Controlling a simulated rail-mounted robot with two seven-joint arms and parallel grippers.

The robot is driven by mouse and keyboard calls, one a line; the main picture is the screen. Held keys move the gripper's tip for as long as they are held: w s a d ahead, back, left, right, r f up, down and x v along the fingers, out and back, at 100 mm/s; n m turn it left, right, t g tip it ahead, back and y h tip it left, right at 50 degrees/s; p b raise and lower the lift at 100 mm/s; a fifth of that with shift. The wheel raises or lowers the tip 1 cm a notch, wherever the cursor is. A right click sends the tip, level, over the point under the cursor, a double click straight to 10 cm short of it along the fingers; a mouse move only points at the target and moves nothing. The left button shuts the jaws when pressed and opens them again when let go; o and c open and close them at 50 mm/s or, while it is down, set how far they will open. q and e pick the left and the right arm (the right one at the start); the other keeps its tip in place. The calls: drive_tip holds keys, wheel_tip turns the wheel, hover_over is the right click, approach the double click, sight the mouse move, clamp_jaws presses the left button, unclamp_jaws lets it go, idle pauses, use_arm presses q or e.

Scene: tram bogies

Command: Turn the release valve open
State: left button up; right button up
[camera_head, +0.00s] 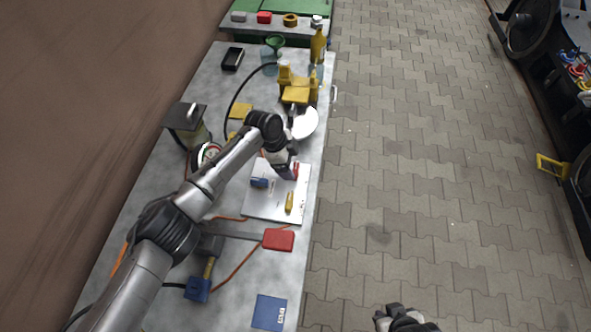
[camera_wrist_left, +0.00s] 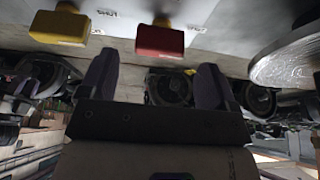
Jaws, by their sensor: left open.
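A pale panel (camera_head: 262,207) lies on the workbench with a blue handle (camera_head: 259,183), a yellow handle (camera_head: 289,202) and a red handle (camera_head: 295,170). I cannot tell which is the release valve. My left gripper (camera_head: 285,170) is over the panel's upper part, beside the red handle, which it partly hides. In the left wrist view its two dark fingers (camera_wrist_left: 153,82) are apart with nothing between them. The red block (camera_wrist_left: 160,40) is ahead of the gap, and a yellow block (camera_wrist_left: 60,27) is to its left. Small labels sit near both. A dark part of my right arm (camera_head: 400,320) shows at the bottom edge.
A long lever with a red grip (camera_head: 278,240) crosses the workbench (camera_head: 235,285) below the panel. A yellow device (camera_head: 297,93) and a white disc (camera_head: 304,124) stand above it. A lantern-like box (camera_head: 186,118) is at the left.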

sight(295, 169)
use_arm(q)
drive_tip(key=shift+b+x, duration=0.4)
drive_tip(key=shift+x, duration=1.7)
